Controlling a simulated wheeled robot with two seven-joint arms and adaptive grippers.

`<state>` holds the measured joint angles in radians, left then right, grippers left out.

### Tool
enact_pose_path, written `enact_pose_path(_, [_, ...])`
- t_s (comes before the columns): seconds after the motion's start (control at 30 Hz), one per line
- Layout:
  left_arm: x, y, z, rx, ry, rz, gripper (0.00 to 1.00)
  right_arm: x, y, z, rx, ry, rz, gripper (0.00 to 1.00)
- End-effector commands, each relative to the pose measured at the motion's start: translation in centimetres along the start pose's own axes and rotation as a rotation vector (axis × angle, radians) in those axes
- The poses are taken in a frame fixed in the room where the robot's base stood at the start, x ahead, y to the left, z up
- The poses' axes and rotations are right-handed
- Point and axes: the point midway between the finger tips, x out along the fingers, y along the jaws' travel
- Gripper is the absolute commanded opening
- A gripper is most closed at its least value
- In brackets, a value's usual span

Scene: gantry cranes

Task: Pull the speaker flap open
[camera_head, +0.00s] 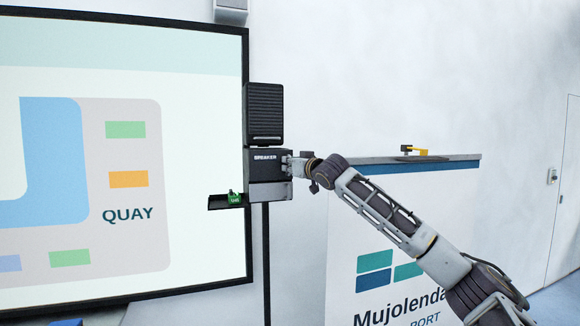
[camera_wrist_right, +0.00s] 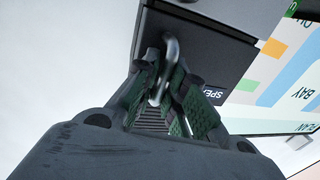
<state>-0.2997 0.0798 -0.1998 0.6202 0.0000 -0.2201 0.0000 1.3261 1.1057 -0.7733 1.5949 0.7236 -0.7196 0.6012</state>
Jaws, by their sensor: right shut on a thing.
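The speaker unit (camera_head: 264,115) is a dark ribbed box on a thin stand at the screen's right edge. Below the ribbed part is the dark speaker flap (camera_head: 267,157), lettered "SPEAKER"; it also shows in the right wrist view (camera_wrist_right: 205,50) with part of its lettering. A metal loop handle (camera_wrist_right: 171,48) stands out from this dark panel. My right gripper (camera_head: 292,166) is at the right side of the flap. In the wrist view its green-padded fingers (camera_wrist_right: 172,98) are shut around the handle. I cannot tell whether the flap stands ajar. My left gripper is out of view.
A counter (camera_head: 380,240) bearing a yellow-and-black item (camera_head: 415,150) stands at the right, behind my arm.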

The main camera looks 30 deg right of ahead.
Motion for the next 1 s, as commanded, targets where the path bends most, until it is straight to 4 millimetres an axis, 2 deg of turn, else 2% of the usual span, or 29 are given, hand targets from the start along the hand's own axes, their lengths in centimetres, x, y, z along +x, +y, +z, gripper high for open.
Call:
enact_pose_path(0.47, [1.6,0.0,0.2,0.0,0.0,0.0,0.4,-0.9,-1.3,0.4,-0.004,0.001,0.08,0.0])
enact_pose_path(1.0, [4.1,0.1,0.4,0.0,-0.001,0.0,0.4,-2.5,-3.2,0.1,0.0,0.006,0.291,0.0])
